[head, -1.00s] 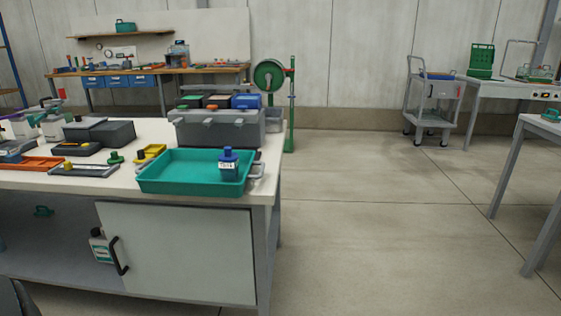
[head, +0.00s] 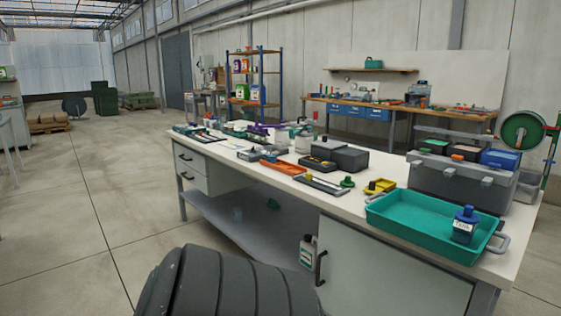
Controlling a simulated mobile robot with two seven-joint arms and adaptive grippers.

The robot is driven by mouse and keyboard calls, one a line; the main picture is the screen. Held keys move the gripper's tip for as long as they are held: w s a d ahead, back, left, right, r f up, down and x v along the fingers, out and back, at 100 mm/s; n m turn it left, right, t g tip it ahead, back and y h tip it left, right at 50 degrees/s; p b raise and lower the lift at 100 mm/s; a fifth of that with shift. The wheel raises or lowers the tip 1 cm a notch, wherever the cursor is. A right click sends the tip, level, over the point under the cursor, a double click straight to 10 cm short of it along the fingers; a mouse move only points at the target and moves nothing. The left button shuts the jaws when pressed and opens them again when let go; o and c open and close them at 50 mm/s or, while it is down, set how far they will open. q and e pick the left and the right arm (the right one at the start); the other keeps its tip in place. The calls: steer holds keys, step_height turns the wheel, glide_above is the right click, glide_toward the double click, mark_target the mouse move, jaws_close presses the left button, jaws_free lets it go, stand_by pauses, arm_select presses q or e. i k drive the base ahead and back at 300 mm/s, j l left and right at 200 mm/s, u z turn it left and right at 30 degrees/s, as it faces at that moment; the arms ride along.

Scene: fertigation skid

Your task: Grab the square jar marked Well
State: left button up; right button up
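A blue jar with a darker blue cap and a white label (head: 464,226) stands upright in the right end of the green tray (head: 400,232) on the workbench. Its label is too small to read surely, but it looks more like "Tank" than "Well". I cannot make out a jar marked Well among the small items on the bench. Neither of my grippers is in view. A dark ribbed part at the bottom centre looks like part of my own arm.
The long white workbench (head: 348,200) carries a grey toolbox (head: 455,184), black boxes (head: 350,158), an orange tray (head: 284,166) and several small items. A white bottle (head: 307,252) stands on its lower shelf. Open floor lies left. A blue-framed rack (head: 256,100) stands behind.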

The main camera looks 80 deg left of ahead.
mark_target(271, 153)
steer(key=u, duration=2.6)
steer(key=z, duration=0.5)
steer(key=i+j+z, duration=0.1)
steer(key=j+z, duration=1.05)
steer(key=j, duration=0.35)
steer(key=k+j+z, duration=0.25)
steer(key=j, duration=0.25)
steer(key=k+j+z, duration=0.1)
steer(key=j, duration=0.45)
steer(key=k+j, duration=0.1)
steer(key=j, duration=0.5)
steer(key=z, duration=0.05)
